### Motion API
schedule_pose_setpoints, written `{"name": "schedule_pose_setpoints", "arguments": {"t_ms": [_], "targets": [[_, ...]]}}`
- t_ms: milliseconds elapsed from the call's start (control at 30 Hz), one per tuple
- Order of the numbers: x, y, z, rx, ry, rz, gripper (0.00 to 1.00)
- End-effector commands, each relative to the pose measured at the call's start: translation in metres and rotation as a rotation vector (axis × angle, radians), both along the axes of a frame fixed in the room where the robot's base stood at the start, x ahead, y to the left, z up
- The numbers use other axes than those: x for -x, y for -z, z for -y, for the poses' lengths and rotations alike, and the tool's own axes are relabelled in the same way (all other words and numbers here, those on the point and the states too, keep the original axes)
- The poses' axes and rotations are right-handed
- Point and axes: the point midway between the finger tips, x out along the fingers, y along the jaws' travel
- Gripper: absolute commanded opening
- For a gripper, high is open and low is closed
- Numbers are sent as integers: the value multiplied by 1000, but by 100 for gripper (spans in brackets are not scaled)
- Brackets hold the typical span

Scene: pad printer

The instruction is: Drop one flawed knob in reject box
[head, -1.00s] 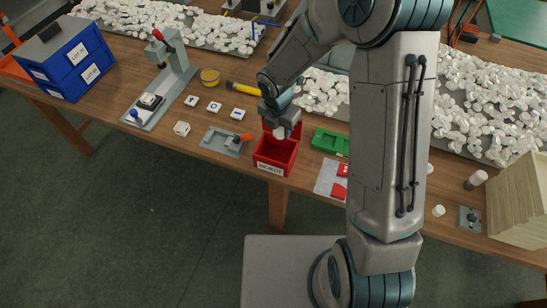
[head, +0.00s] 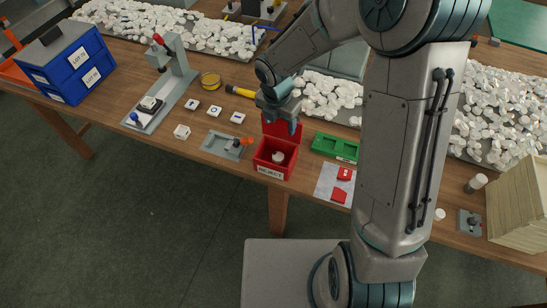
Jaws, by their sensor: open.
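The red reject box (head: 273,172) stands open at the table's front edge, its lid raised at the back and a white REJECT label on its front. A white knob (head: 278,157) lies inside the box; any flaw on it is too small to see. My gripper (head: 280,126) is open and empty, above the back of the box by its raised lid. It is apart from the knob.
A grey fixture with an orange-handled clamp (head: 226,146) is left of the box. A green tray (head: 335,147) and a white sheet with red pieces (head: 335,184) are to the right. Heaps of white parts (head: 330,98) lie behind. A pad printer (head: 165,88) stands left.

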Motion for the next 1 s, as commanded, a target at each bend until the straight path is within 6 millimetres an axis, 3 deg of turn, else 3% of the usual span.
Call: {"name": "schedule_pose_setpoints", "arguments": {"t_ms": [200, 400, 1000], "targets": [[4, -51, -3, 0, 2, 6, 61], [8, -78, -5, 0, 1, 1, 61], [9, -86, -6, 0, 0, 0, 61]]}}
